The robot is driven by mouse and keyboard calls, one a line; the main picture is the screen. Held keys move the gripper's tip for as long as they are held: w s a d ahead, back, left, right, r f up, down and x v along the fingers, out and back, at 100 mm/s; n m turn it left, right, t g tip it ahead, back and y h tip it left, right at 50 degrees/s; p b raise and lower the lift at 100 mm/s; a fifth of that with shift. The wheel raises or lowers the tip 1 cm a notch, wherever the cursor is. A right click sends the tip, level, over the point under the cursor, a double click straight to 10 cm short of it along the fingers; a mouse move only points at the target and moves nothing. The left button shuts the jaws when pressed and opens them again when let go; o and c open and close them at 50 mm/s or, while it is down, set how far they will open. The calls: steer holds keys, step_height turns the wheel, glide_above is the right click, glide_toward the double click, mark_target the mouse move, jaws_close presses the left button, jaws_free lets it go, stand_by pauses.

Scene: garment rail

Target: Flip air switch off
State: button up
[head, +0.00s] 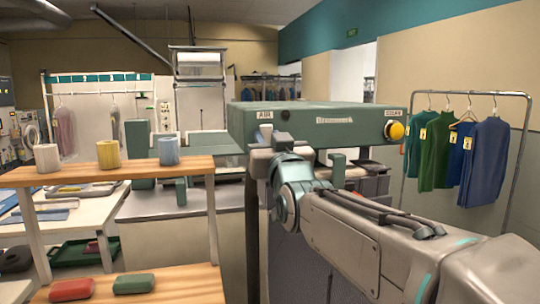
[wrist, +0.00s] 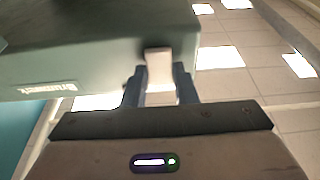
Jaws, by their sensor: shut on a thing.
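The air switch is a pale lever (wrist: 158,68) on the green machine housing (head: 345,125). Above it in the head view is a small white label reading AIR. My gripper (wrist: 158,86) is at the lever, with one finger on each side, shut on it. In the head view my gripper (head: 264,142) is at the housing's left front, below the AIR label. My wrist and arm hide part of the machine there. The lever's exact position, on or off, I cannot tell.
A yellow round button (head: 396,131) sits at the housing's right end. A garment rail (head: 528,130) with several hanging clothes stands at the right.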

stand_by(0.4)
steer(key=o, duration=1)
